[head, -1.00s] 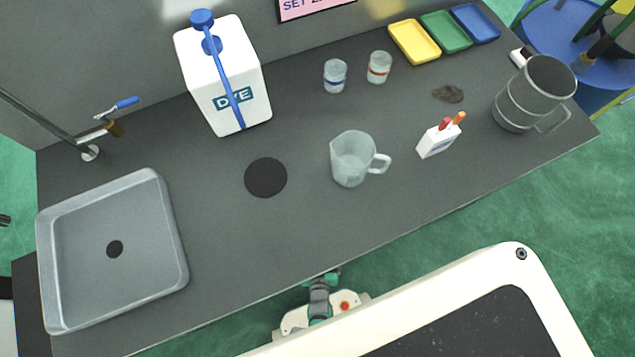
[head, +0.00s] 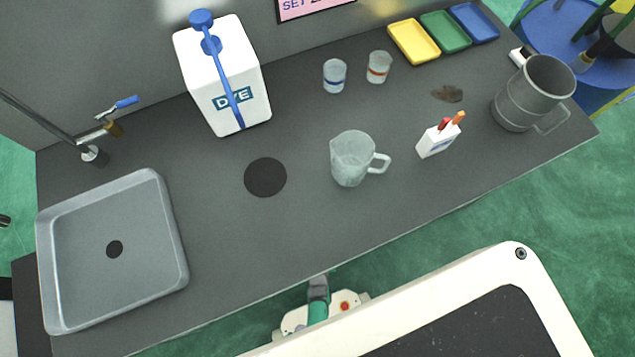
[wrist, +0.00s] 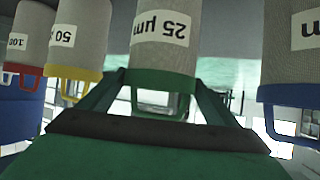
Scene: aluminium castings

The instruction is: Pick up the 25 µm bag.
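The 25 µm bag (wrist: 163,40) is a grey mesh cylinder with a white label and a green rim and handle loop, in the middle of the wrist view. Its label appears upside down there. My gripper (wrist: 160,86) has its two dark green fingers spread, one on each side of the green rim. I cannot tell whether the fingers touch the rim. The bag's far end is cut off by the frame's top. The bag does not show in the head view, and neither do my fingers.
Beside it in the wrist view are a yellow-rimmed 50 µm bag (wrist: 76,35), a red-rimmed bag (wrist: 30,38) and a blue-rimmed bag (wrist: 291,55). The head view shows a counter (head: 300,235) with a grey tray (head: 165,235), a DYE jug (head: 235,80) and a clear pitcher (head: 350,160).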

